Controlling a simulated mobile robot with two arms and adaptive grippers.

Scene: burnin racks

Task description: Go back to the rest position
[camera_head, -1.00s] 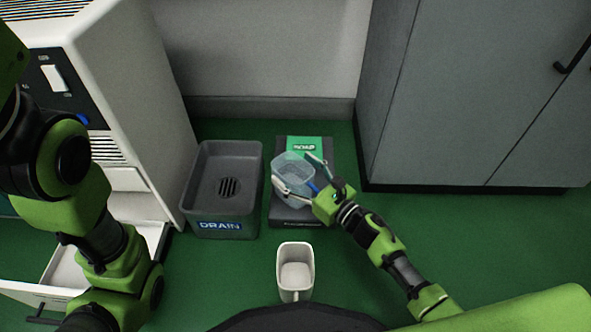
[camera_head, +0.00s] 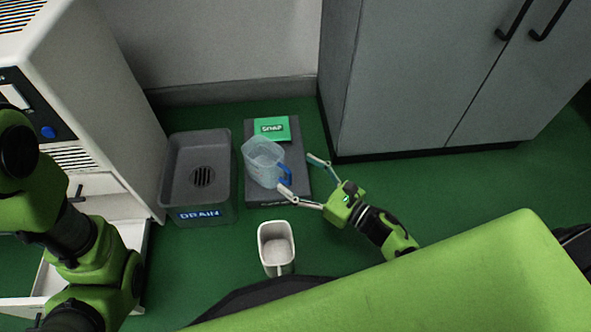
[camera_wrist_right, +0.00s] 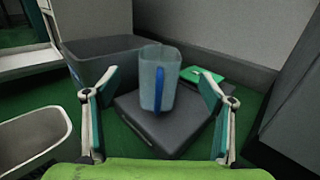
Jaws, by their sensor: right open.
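My right gripper (camera_head: 303,182) is open and empty, just right of a clear jug (camera_head: 262,160) with a blue handle. The jug stands upright on a dark flat plate (camera_head: 292,190), with its handle toward the gripper. In the right wrist view the jug (camera_wrist_right: 158,72) stands beyond and between the spread fingers (camera_wrist_right: 156,90), apart from them. My left arm comes in at the left of the head view; its gripper is out of the frame.
A grey drain basin (camera_head: 198,217) stands left of the plate. A green soap packet (camera_head: 272,128) lies on the plate's back end. A white container (camera_head: 277,240) stands in front. A white machine (camera_head: 110,90) with an open drawer is left; grey cabinets (camera_head: 420,80) stand back right.

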